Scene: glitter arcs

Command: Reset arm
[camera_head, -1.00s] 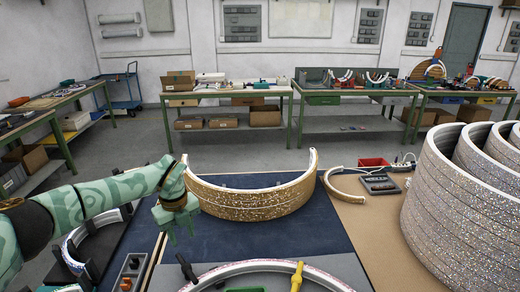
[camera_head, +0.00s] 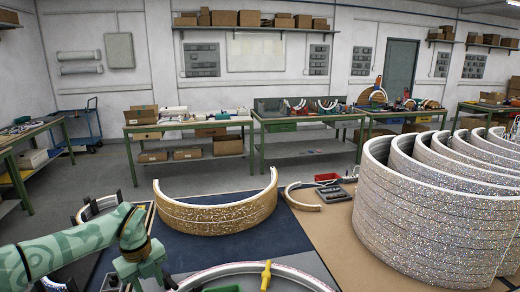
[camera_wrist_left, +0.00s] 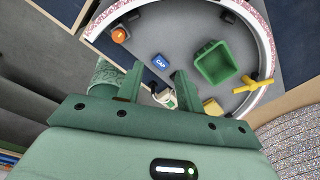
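My left arm comes in from the left in the head view, with its green gripper (camera_head: 148,278) low at the bottom edge, left of the gold glitter arc (camera_head: 218,212). In the left wrist view the two fingers of this gripper (camera_wrist_left: 158,74) are apart with nothing held between them. My right gripper is in neither view.
A large stack of silver glitter arcs (camera_head: 410,215) stands at the right. A yellow clamp (camera_head: 266,275) sits on the near arc. A small arc (camera_head: 300,197) and red box (camera_head: 327,178) lie behind. The dark blue mat (camera_head: 190,248) has bare room.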

